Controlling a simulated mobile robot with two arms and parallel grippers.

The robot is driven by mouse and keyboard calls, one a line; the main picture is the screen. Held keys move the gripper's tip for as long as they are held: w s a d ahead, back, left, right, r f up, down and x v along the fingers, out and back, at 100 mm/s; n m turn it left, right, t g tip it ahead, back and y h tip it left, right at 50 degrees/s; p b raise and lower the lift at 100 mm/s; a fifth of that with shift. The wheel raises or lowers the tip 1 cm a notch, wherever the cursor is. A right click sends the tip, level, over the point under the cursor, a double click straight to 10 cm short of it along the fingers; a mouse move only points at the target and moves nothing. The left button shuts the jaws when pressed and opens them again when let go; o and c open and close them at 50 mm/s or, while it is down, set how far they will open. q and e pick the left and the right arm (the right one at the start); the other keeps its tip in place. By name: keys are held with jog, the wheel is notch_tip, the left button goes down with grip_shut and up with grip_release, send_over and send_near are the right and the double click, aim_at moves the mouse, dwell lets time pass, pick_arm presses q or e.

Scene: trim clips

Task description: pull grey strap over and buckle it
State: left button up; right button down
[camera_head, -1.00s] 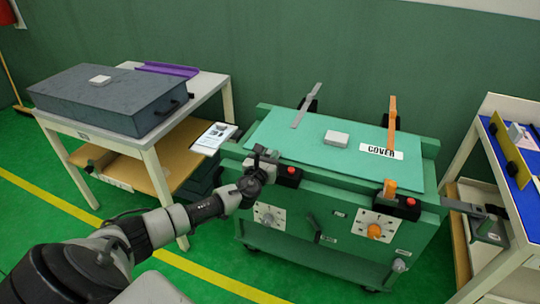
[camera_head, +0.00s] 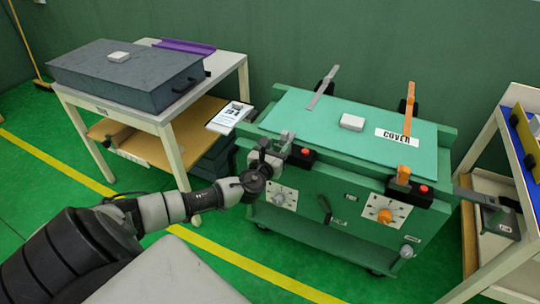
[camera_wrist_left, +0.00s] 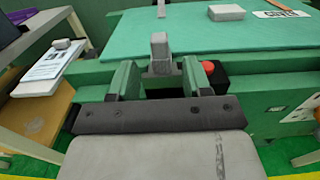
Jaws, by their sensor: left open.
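The grey strap (camera_head: 323,87) stands at the back edge of the green bench, its free end tilted up over the teal cover (camera_head: 375,128). Its lower end also shows in the left wrist view (camera_wrist_left: 161,8). The grey buckle (camera_head: 286,140) is at the front edge, beside a red-buttoned black box (camera_head: 302,155). In the left wrist view the buckle (camera_wrist_left: 160,48) stands between and beyond my fingers. My left gripper (camera_head: 268,158) is open and empty, close in front of the buckle; contact cannot be told. Its fingers show in the wrist view (camera_wrist_left: 158,78). My right gripper is not in view.
An orange strap (camera_head: 409,105) and orange buckle (camera_head: 403,175) are on the bench's right. A white block (camera_head: 352,122) lies on the cover. A left table bears a dark grey case (camera_head: 125,80); a card (camera_head: 230,117) is close to the bench. A cart (camera_head: 490,140) stands right.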

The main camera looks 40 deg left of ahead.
pick_arm(q)
jog(key=v, duration=0.5)
jog(key=shift+s+d, duration=0.15)
jog(key=shift+s, duration=0.2)
jog(key=s+f+n+g+p, duration=0.25)
jog(key=s+f+n, duration=0.25)
jog(key=f, duration=0.4)
jog(key=s+a+f+n+g+p, duration=0.1)
jog(key=s+f+n+g, duration=0.35)
jog(key=f, duration=0.35)
jog(key=s+f+n+g+p, duration=0.1)
jog(key=s+f+n+g, duration=0.3)
jog(key=f, duration=0.5)
jog(key=s+d+f+n+g+h+p, duration=0.1)
jog(key=s+d+f+n, duration=0.3)
jog(key=s, duration=0.6)
jog(key=s+d+f+n+g+h+p, duration=0.1)
jog(key=s+d+f+n, duration=0.4)
jog(key=s, duration=0.5)
jog(key=s+d+f+n+g+h+p, duration=0.1)
jog(key=s+d+f+n+g+h, duration=0.1)
jog(key=s+d+n, duration=0.5)
jog(key=s+f+n+g, duration=0.1)
jog(key=s+f, duration=0.1)
jog(key=s, duration=0.1)
jog(key=shift+s+f+g, duration=0.15)
jog(key=shift+f+g, duration=0.15)
jog(key=shift+d, duration=0.1)
